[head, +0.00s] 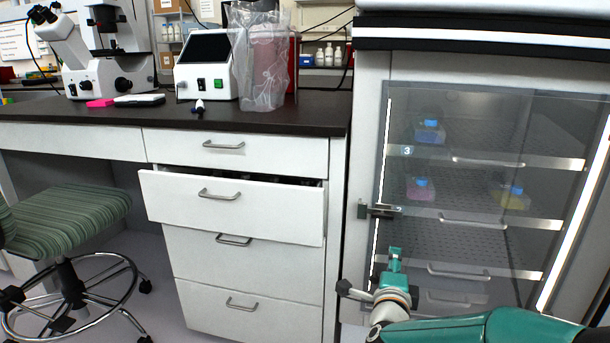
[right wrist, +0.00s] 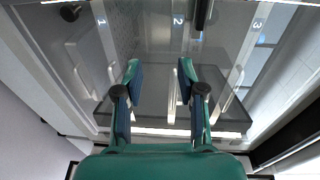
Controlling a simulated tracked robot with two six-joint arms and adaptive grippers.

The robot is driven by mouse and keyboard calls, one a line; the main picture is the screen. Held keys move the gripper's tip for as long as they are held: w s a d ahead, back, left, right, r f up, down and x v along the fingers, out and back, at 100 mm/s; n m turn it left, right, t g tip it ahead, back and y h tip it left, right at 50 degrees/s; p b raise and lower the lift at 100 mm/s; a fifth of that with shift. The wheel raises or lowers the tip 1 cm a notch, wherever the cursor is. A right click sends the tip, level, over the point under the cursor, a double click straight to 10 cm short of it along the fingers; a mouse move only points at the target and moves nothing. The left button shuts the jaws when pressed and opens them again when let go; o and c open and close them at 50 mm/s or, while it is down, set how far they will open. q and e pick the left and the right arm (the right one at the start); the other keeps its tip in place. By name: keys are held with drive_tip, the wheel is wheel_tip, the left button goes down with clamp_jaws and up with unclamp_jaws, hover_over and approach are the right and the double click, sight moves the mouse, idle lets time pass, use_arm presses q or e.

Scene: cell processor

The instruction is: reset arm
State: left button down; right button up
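My right arm comes in from the lower right in the head view, with its green gripper (head: 394,258) in front of the lower left part of the glass-doored cabinet (head: 455,110). In the right wrist view the right gripper (right wrist: 157,72) has its two fingers apart with nothing between them. The cabinet's glass door lies beyond the fingertips, and the shelf labels 1, 2 and 3 show through it. My left gripper is in neither view.
A drawer (head: 235,205) of the white bench stands partly open, left of the cabinet. The door latch (head: 380,210) is near my right gripper. Flasks, one of them blue-capped (head: 430,131), sit on the cabinet shelves. A striped stool (head: 65,222) stands at left.

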drive_tip(key=s+f+n+g+y, duration=0.25)
drive_tip(key=s+f, duration=0.25)
drive_tip(key=f, duration=1)
drive_tip(key=s+f+n+g+y, duration=0.2)
drive_tip(key=s+f+n+g, duration=0.25)
drive_tip(key=f, duration=0.95)
drive_tip(key=s+a+f+n+g+y, duration=0.2)
drive_tip(key=s+a+f+n+g, duration=0.15)
drive_tip(key=s, duration=0.45)
drive_tip(key=s+a+f+n+g+y, duration=0.25)
drive_tip(key=s+n, duration=0.25)
drive_tip(key=s, duration=0.4)
drive_tip(key=s+a+f+n+g+y, duration=0.1)
drive_tip(key=s+a+f+n+g, duration=0.25)
drive_tip(key=s, duration=0.45)
wheel_tip(320, 180, up, 37)
drive_tip(key=t+p, duration=0.1)
drive_tip(key=p, duration=3.7)
drive_tip(key=shift+n+p, duration=0.3)
drive_tip(key=shift+p, duration=0.1)
